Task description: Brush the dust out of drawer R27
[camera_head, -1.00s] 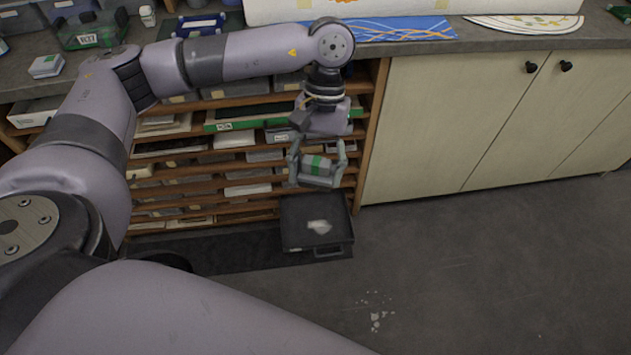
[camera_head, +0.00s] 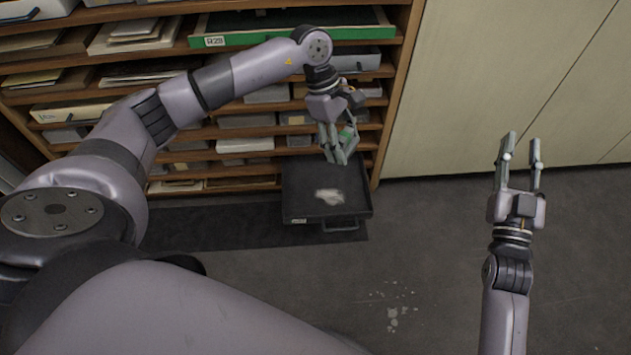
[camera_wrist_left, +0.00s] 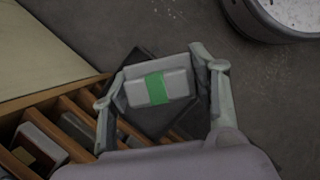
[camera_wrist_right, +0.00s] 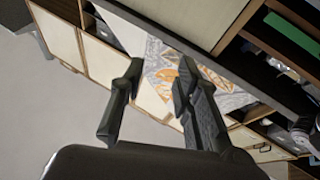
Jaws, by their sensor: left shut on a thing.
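A dark open drawer (camera_head: 300,205) sticks out low from the wooden rack. A patch of pale grey-white dust (camera_head: 329,196) lies in its middle. A small label on its front is too small to read. My left gripper (camera_head: 343,158) is above the drawer's back part, shut on a pale block with a green band (camera_wrist_left: 157,88). I cannot tell whether this block is a brush; no bristles show. It hides part of the drawer in the left wrist view. My right gripper (camera_head: 521,140) is open and empty, well right of the drawer.
The rack's shelves (camera_head: 250,133) hold papers and boxes; a green tray labelled R29 (camera_head: 290,30) sits higher up. Pale cabinet doors (camera_head: 480,80) stand to the right. White crumbs (camera_head: 393,316) lie on the floor in front. The floor between drawer and right gripper is clear.

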